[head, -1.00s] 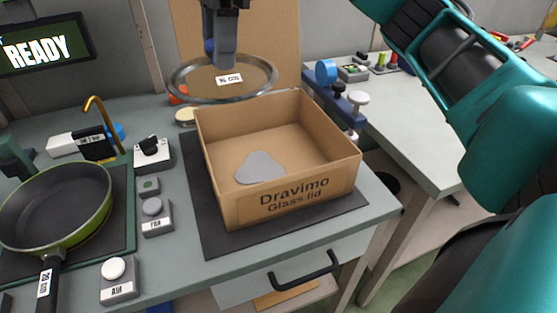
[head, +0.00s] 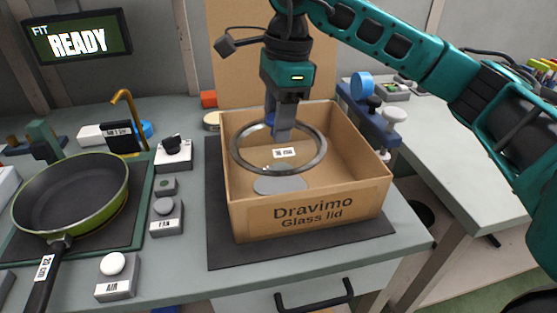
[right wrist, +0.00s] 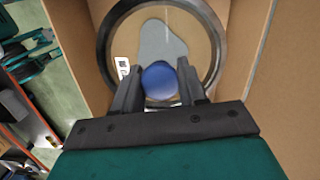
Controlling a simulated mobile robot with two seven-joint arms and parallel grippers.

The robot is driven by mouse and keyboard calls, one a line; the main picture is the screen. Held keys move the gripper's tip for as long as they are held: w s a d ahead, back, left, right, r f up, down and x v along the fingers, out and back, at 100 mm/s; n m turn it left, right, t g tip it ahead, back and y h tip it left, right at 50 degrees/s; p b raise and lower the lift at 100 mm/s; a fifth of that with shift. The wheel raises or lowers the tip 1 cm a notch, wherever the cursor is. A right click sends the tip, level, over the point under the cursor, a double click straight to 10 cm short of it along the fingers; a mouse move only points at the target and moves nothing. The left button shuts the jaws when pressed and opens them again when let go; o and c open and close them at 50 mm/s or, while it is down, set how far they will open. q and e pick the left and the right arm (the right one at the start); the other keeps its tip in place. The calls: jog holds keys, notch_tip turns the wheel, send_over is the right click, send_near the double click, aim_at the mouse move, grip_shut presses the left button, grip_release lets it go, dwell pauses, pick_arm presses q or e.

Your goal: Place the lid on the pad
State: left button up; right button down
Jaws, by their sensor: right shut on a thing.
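The round glass lid (head: 262,156) has a dark rim, a white label and a blue knob (right wrist: 160,82). My right gripper (head: 281,133) is shut on the knob from above, with one finger on each side of it in the right wrist view. The lid hangs over the open cardboard box (head: 310,212) marked "Dravimo Glass lid". A grey rounded pad (head: 280,186) lies on the box floor. In the head view it shows below the lid's near rim; in the right wrist view it shows through the glass. A gap's size is hard to tell. My left gripper is not in view.
The box walls surround the lid closely. The box stands on a dark mat (head: 222,259). To the left are a green pan (head: 70,190), a FAN button box (head: 165,217) and an AIR button box (head: 115,275). A blue clamp-like fixture (head: 370,118) stands behind the box's right side.

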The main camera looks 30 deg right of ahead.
jog(key=shift+f+b, duration=0.5)
jog(key=shift+f, duration=3.25)
jog(key=shift+f, duration=0.1)
jog(key=c, duration=1.1)
grip_release()
jog(key=shift+f, duration=0.15)
jog(key=o, duration=0.5)
jog(key=shift+r, duration=0.35)
jog(key=r, duration=0.4)
jog(key=d+r+p, duration=0.1)
jog(key=r, duration=0.2)
jog(key=r+p, duration=0.1)
jog(key=r, duration=0.3)
jog(key=shift+s+d+r, duration=0.1)
jog(key=shift+d+r, duration=0.15)
jog(key=shift+r, duration=0.1)
